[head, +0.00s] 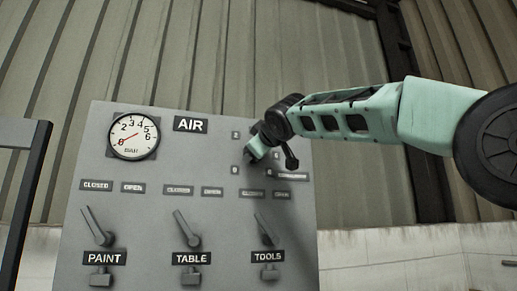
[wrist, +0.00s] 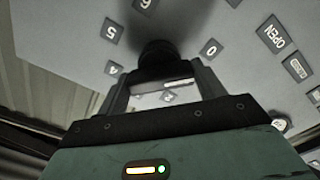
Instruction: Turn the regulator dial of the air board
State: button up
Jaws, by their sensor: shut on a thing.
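The grey air board (head: 150,215) stands in front of me. Its round regulator dial is hidden behind my gripper in the head view; in the wrist view it is a dark knob (wrist: 158,54) between my fingers. My gripper (head: 253,154) is at the board's upper right, shut on the dial. Number plates surround the knob in the wrist view, such as 0 (wrist: 210,48), 5 (wrist: 110,31) and 6 (wrist: 143,3). The pressure gauge (head: 133,137) at upper left has a red needle pointing to the lower left, below the 2.
Below are three levers, paint (head: 97,228), table (head: 186,230) and tools (head: 265,228), all tilted up and left, with open and closed plates above them. A dark frame (head: 25,200) stands at the left edge. A corrugated wall is behind the board.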

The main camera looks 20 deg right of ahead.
jog(key=o, duration=1)
jog(key=shift+s, duration=0.1)
jog(key=s+b, duration=0.7)
jog(key=s, duration=1)
jog(key=shift+s, duration=0.15)
